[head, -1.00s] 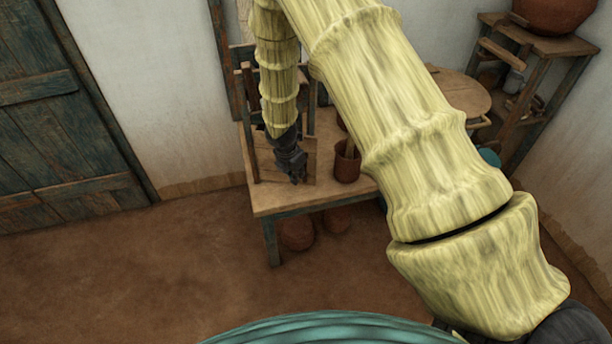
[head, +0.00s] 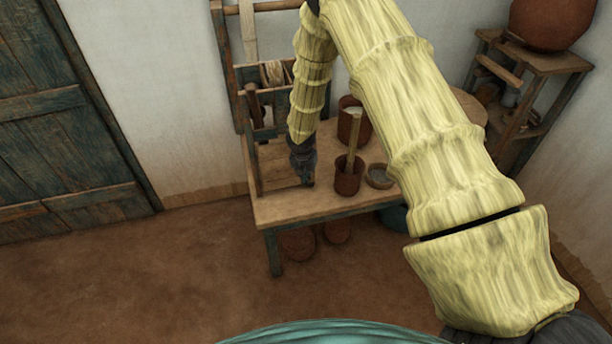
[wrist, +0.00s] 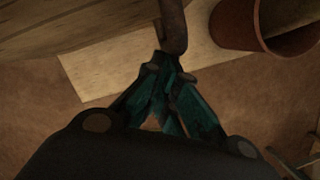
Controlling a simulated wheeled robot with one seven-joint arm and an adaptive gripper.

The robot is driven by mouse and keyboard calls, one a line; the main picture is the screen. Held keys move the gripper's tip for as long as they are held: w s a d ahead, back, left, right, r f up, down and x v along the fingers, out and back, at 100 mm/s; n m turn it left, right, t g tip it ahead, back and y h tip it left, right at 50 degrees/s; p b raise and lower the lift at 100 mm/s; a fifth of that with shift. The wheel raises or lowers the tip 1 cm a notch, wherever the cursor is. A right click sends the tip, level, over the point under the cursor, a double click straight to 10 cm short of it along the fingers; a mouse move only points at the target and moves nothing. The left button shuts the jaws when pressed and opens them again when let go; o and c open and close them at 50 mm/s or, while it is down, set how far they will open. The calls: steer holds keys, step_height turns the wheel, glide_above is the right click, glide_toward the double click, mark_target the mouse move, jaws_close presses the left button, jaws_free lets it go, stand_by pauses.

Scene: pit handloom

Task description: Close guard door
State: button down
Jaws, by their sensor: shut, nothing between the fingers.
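My gripper (head: 304,181) is shut and empty, pointing down over the front part of the wooden table (head: 310,208). In the wrist view its closed fingertips (wrist: 169,66) meet the lower end of a dark upright rod or handle (wrist: 173,25); I cannot tell whether they touch. A brown wooden panel (head: 277,168) stands or lies left of the gripper, beside an upright post (head: 252,140); it may be the guard door, but its hinge and swing are unclear. A planked wooden surface (wrist: 75,20) fills the wrist view's upper left.
A loom-like frame (head: 262,75) rises behind. Floor in front of the table is clear.

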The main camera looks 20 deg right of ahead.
steer(key=shift+a, duration=0.1)
stand_by(0.3)
steer(key=s+a+r, duration=0.4)
steer(key=r, duration=0.5)
steer(key=shift+s+r+b, duration=0.35)
steer(key=shift+b, duration=0.05)
steer(key=shift+s+a, duration=0.1)
